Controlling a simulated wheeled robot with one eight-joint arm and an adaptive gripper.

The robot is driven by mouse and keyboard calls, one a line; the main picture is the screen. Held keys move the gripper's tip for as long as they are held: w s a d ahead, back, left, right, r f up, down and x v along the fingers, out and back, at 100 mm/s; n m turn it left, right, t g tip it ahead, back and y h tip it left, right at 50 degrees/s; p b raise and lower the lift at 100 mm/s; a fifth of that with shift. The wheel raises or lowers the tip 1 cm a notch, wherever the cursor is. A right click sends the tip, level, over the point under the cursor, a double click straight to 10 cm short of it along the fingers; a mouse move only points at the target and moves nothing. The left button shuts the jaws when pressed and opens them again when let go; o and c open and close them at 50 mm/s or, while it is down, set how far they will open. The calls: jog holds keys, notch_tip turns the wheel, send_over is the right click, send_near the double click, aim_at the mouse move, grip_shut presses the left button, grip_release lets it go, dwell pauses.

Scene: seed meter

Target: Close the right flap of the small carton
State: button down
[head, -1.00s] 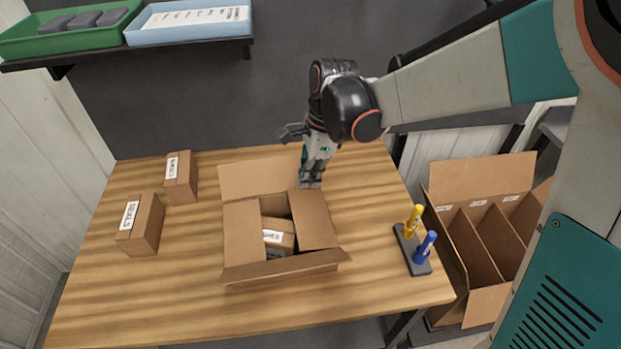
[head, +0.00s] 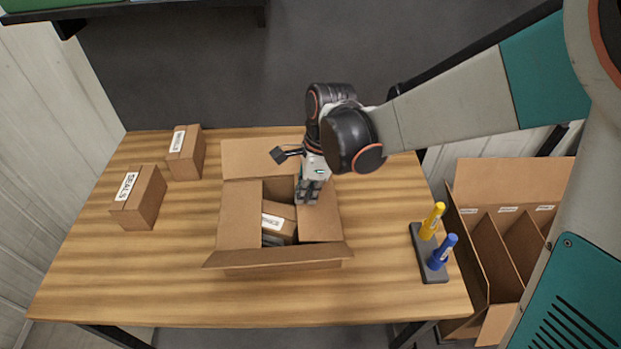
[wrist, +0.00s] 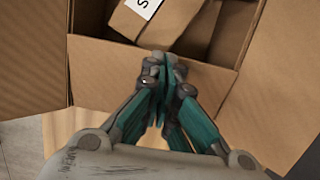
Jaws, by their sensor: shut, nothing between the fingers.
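The small carton (head: 278,258) stands open in the middle of the table. Its right flap (head: 322,218) and left flap (head: 239,218) appear to lie inward, with a gap between them; their exact tilt is hard to tell. The back flap (head: 255,157) and front flap (head: 275,255) spread outward. A labelled box (head: 283,227) shows inside the gap, and also in the wrist view (wrist: 155,15). My gripper (head: 307,199) points down at the rear inner part of the right flap, shut and empty. Its fingers (wrist: 160,70) meet in the wrist view; contact with the flap is unclear.
Two small labelled boxes (head: 138,198) (head: 187,153) stand left of the carton. A dark holder (head: 430,262) with a yellow marker (head: 432,221) and a blue marker (head: 442,252) sits at the right. A divided carton (head: 490,250) stands beyond the table's right edge.

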jog(key=shift+a+f+h+b, duration=0.3)
jog(key=shift+f+h, duration=0.2)
jog(key=shift+a+f+b, duration=0.15)
jog(key=shift+f+b, duration=0.15)
jog(key=shift+f, duration=0.1)
jog(key=shift+r, duration=0.15)
